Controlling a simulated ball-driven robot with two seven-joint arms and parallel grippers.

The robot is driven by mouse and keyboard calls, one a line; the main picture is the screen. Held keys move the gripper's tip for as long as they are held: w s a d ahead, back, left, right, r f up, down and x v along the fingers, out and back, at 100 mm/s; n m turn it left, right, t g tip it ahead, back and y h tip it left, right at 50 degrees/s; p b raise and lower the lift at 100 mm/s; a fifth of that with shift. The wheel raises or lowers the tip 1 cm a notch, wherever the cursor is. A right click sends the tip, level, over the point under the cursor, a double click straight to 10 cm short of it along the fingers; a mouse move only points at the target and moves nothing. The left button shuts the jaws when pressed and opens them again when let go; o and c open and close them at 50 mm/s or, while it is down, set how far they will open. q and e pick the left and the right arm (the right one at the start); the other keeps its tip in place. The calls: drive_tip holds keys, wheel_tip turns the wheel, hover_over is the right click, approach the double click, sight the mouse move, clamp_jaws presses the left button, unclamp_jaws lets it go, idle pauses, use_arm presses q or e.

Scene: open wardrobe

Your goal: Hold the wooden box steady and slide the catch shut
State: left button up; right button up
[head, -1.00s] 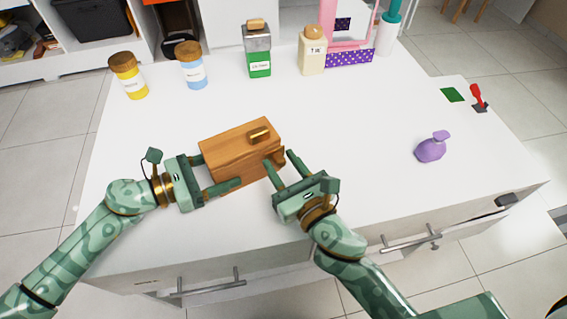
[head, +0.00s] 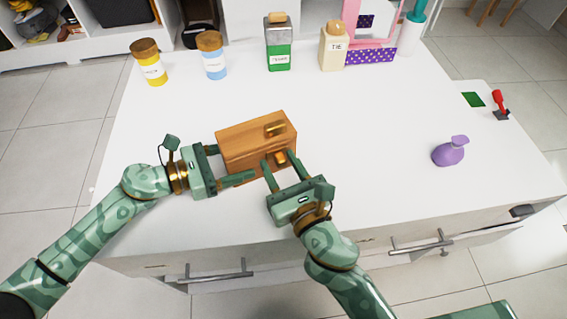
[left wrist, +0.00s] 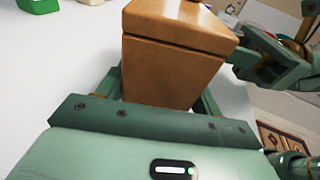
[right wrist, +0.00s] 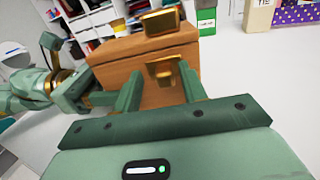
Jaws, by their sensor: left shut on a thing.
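The wooden box (head: 250,148) stands on the white table with its lid down. A brass piece (head: 276,127) sits on its lid, and a brass catch (right wrist: 164,70) is on the front face. My left gripper (head: 232,163) is shut on the box from the left, one finger along the front; the box fills its jaws in the left wrist view (left wrist: 165,75). My right gripper (head: 280,160) is open at the front right of the box. Its fingers stand either side of the catch; I cannot tell if they touch it.
Yellow (head: 152,65) and blue (head: 212,58) jars, a green-labelled container (head: 279,45) and a cream bottle (head: 332,50) stand at the back. A purple bottle (head: 449,152) and a red lever (head: 499,101) are at the right. The table between is clear.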

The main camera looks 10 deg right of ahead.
drive_tip(key=v, duration=0.7)
drive_tip(key=shift+s+d, duration=0.15)
drive_tip(key=shift+s, duration=0.1)
use_arm(q)
drive_tip(key=o, duration=1.2)
drive_tip(key=shift+c, duration=0.2)
drive_tip(key=shift+r+v, duration=0.2)
drive_tip(key=shift+v, duration=1.85)
drive_tip(key=shift+r+v, duration=0.25)
drive_tip(key=shift+v, duration=1.8)
use_arm(e)
drive_tip(key=shift+f, duration=0.15)
